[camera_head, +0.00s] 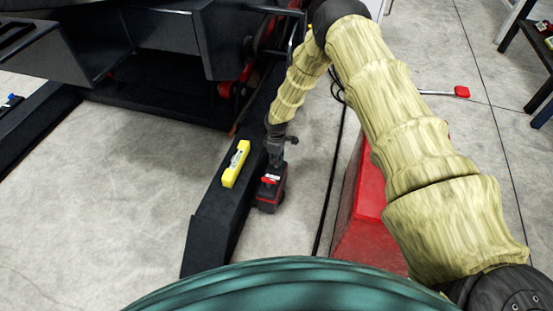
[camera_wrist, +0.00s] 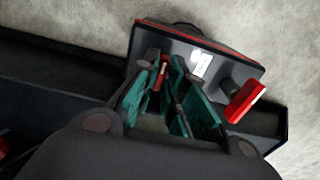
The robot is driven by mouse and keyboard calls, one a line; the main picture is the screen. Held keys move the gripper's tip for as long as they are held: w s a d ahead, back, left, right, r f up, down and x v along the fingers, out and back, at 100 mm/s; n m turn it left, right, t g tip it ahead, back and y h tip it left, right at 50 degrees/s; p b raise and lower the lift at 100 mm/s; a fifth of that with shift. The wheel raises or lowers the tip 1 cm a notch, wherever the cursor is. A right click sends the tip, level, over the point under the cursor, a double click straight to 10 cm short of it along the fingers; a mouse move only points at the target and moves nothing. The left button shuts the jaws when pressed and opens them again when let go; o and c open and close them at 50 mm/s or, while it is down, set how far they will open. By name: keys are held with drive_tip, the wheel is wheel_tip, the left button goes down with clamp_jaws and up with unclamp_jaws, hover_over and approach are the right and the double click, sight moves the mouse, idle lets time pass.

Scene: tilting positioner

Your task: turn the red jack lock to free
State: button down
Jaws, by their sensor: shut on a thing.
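A dark box unit with a red edge (camera_wrist: 240,60) and a white label (camera_wrist: 201,63) fills the upper middle of the wrist view. It also shows in the head view (camera_head: 268,205), beside the black beam. My gripper (camera_wrist: 162,75) reaches onto the box, its teal-padded fingers closed on a small red piece (camera_wrist: 163,73), which looks like the red jack lock. The fingers hide much of this piece, so its setting cannot be read. A second red piece (camera_wrist: 245,101) sticks out on a dark post to the right of the fingers, clear of them. In the head view my gripper (camera_head: 275,160) points down.
A black beam (camera_head: 213,222) runs along the floor, with a yellow level-like tool (camera_head: 236,164) on it. A large dark machine (camera_head: 160,40) stands at the upper left. A red block (camera_head: 362,215) and a dark cable (camera_head: 328,195) lie to the right. Open floor (camera_head: 130,180) is left of the beam.

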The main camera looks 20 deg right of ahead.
idle(0.3)
drive_tip(key=c, duration=1.5)
unclamp_jaws()
wheel_tip(320, 180, up, 12)
